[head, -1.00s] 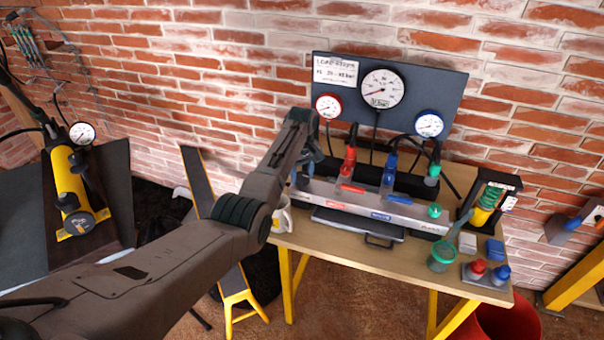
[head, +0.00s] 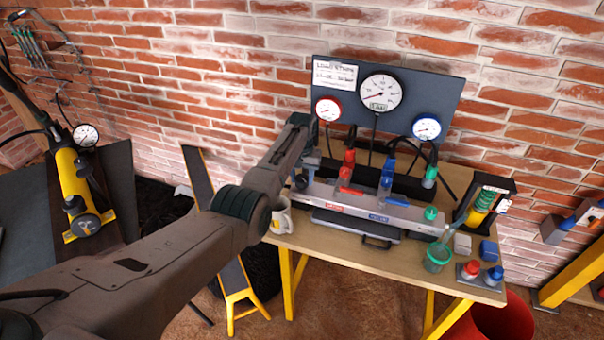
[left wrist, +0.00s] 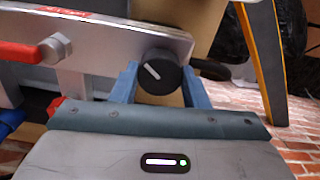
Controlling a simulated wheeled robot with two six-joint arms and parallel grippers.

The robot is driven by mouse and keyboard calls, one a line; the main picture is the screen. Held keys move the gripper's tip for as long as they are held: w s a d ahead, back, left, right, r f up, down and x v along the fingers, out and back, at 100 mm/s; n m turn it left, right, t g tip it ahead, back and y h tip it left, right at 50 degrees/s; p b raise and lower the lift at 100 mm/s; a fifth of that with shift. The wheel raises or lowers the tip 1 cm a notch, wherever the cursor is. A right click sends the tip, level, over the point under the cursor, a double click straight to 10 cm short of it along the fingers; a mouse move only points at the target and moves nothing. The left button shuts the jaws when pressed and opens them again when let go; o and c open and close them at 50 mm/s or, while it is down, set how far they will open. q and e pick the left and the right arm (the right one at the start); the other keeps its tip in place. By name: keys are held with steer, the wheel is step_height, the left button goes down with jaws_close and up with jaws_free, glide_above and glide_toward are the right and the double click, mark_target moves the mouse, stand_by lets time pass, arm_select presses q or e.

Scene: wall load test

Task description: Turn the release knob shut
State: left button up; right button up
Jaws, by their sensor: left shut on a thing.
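The release knob (left wrist: 158,72) is a round black knob with a white pointer line. It sits at the end of a silver manifold bar (left wrist: 110,35) in the left wrist view. The pointer line is tilted, with its upper end to the left. My left gripper (left wrist: 160,82) has one blue finger on each side of the knob and is shut on it. In the head view my left gripper (head: 305,172) is at the left end of the manifold (head: 400,212), and my arm partly hides that end. My right gripper is not in view.
A white mug (head: 280,217) stands just below my gripper. A green cup (head: 437,258) and small fittings occupy the table's right end.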

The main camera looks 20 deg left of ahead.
mark_target(302, 178)
arm_select(q)
steer(key=m+p, duration=0.1)
steer(key=m, duration=0.4)
steer(key=shift+r+m, duration=0.1)
steer(key=shift+m, duration=0.2)
steer(key=shift+m+p, duration=0.35)
steer(key=shift+m, duration=1.95)
steer(key=shift+w, duration=0.1)
steer(key=o, duration=1)
step_height(302, 178, up, 11)
steer(key=shift+f+b, duration=0.1)
steer(key=shift+b, duration=0.5)
steer(key=shift+f, duration=0.1)
